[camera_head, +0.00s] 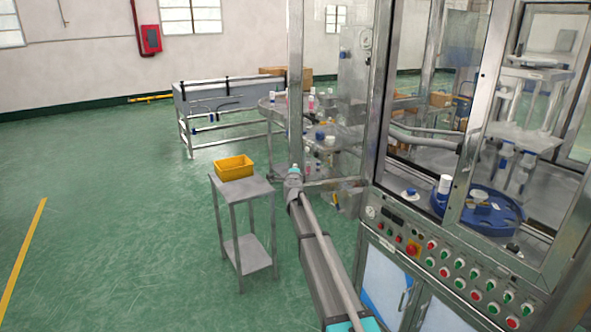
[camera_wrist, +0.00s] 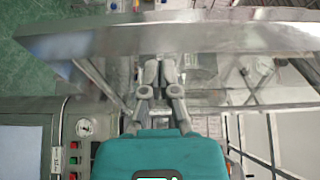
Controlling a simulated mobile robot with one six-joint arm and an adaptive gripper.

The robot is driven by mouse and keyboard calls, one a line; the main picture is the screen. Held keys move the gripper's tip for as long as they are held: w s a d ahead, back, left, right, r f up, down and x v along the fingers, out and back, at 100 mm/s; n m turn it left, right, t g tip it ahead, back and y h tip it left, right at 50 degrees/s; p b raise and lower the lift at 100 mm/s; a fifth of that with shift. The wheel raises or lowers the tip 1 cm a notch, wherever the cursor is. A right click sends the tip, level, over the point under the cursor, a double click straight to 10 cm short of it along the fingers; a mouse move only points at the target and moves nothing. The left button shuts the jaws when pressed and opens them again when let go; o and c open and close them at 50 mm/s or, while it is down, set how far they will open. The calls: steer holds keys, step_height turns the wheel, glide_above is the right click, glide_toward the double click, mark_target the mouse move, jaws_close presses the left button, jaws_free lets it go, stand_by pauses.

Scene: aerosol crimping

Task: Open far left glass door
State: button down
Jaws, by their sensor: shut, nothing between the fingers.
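A metal-framed glass panel (camera_head: 296,80), seemingly the far left glass door, stands out leftward from the machine's left corner post. I cannot tell its exact angle. My gripper (camera_head: 294,172) is at the lower end of its outer upright, small and partly hidden by my arm. In the wrist view, my gripper (camera_wrist: 160,62) has its fingers together and empty, with the tips close to a metal frame bar (camera_wrist: 220,36) that crosses the picture. I cannot tell whether they touch it.
A small metal stand (camera_head: 240,187) with a yellow bin (camera_head: 235,167) is left of my arm. The control panel (camera_head: 450,262) with several buttons is at the right. A conveyor table with bottles lies behind the glass. The green floor (camera_head: 110,210) at the left is mostly clear.

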steer(key=s+a, duration=0.5)
steer(key=s, duration=0.6)
steer(key=shift+s, duration=0.4)
steer(key=s+a+f+n+g+y, duration=0.1)
steer(key=s+f+n+g+y, duration=0.35)
steer(key=s+n, duration=0.45)
steer(key=s+f+n+g+y, duration=0.45)
steer(key=s+n, duration=0.25)
steer(key=s, duration=0.4)
steer(key=s+d+f+n+g+h, duration=0.1)
steer(key=s+d+f+g+h, duration=0.1)
steer(key=s, duration=0.6)
steer(key=s+d+f+n+g+h, duration=0.1)
steer(key=s+d+f+g+h, duration=0.1)
steer(key=s+d+f+g, duration=0.2)
steer(key=s+d+f+n+g+h, duration=0.1)
steer(key=s+d+f+g+h, duration=0.2)
steer(key=s+d, duration=0.5)
steer(key=s, duration=0.5)
steer(key=shift+s+d+f, duration=0.2)
steer(key=shift+s+f, duration=0.05)
steer(key=shift+f, duration=0.05)
